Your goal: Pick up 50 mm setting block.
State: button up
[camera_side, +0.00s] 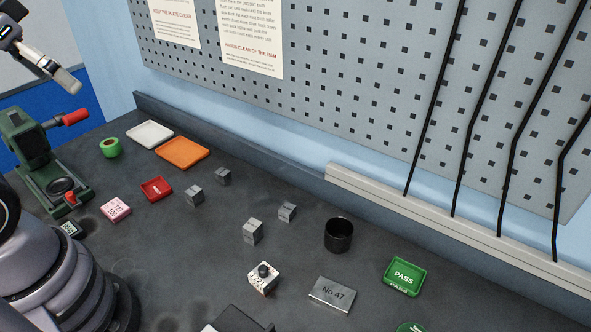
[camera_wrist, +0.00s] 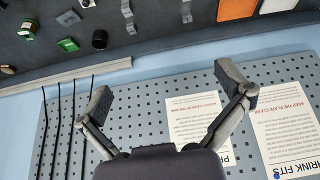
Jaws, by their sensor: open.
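Several small grey metal blocks stand on the dark bench in the side view: one pair at left centre, with a nearer block (camera_side: 194,196) and a farther block (camera_side: 223,176), and another pair at centre, with a nearer block (camera_side: 253,232) and a farther block (camera_side: 287,212). I cannot read their sizes, so I cannot tell which is the 50 mm setting block. Grey blocks also show at the top of the wrist view (camera_wrist: 129,27). My gripper (camera_wrist: 167,90) is open and empty, fingers spread before the pegboard. In the side view part of it shows top left, high above the bench, far from the blocks.
A black cup (camera_side: 339,235), a dial piece (camera_side: 263,278), a No 47 plate (camera_side: 332,295) and a green PASS tray (camera_side: 404,276) stand right of the blocks. A red tray (camera_side: 157,189), orange tray (camera_side: 182,152) and green press (camera_side: 45,160) are left. Black rods (camera_side: 437,100) lean against the pegboard.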

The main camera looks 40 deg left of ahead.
jog(key=shift+s+m, duration=0.3)
jog(key=shift+c, duration=0.3)
jog(key=c, duration=0.6)
